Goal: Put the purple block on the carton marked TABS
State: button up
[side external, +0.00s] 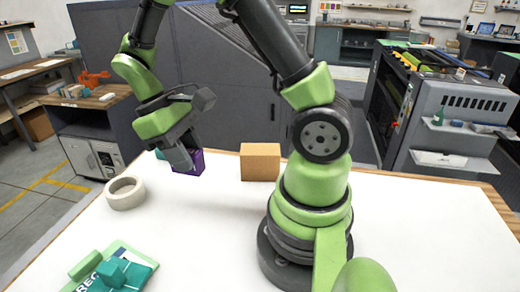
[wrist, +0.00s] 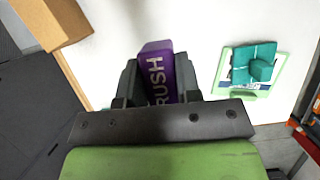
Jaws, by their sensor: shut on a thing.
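The purple block (side external: 193,163) is between the fingers of my gripper (side external: 181,158), near the back edge of the white table in the side view. In the wrist view the purple block (wrist: 158,68) shows the word RUSH and my gripper (wrist: 157,88) is shut on it from both sides. I cannot tell whether the block touches the table. A plain brown carton (side external: 260,162) stands to the right of the block, apart from it, with a clear top. The carton (wrist: 50,22) is at the upper left in the wrist view. No TABS mark shows on its visible faces.
A cream tape ring (side external: 125,193) lies left of my gripper. A teal piece (side external: 161,154) shows partly behind my gripper. Teal and green pieces (side external: 112,271) lie on a lettered card at the front left. The middle of the table is clear.

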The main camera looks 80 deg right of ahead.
jog(key=s+d+r, duration=0.1)
jog(key=s+d, duration=0.1)
jog(key=d, duration=0.4)
jog(key=s+d+r, duration=0.2)
jog(key=d, duration=0.4)
send_over(267, 150)
jog(key=w, duration=0.2)
notch_tip(267, 150, down, 8)
jog(key=shift+s+f, duration=0.15)
jog(key=shift+f, duration=0.1)
jog(key=o, duration=0.9)
jog(key=shift+f, duration=0.1)
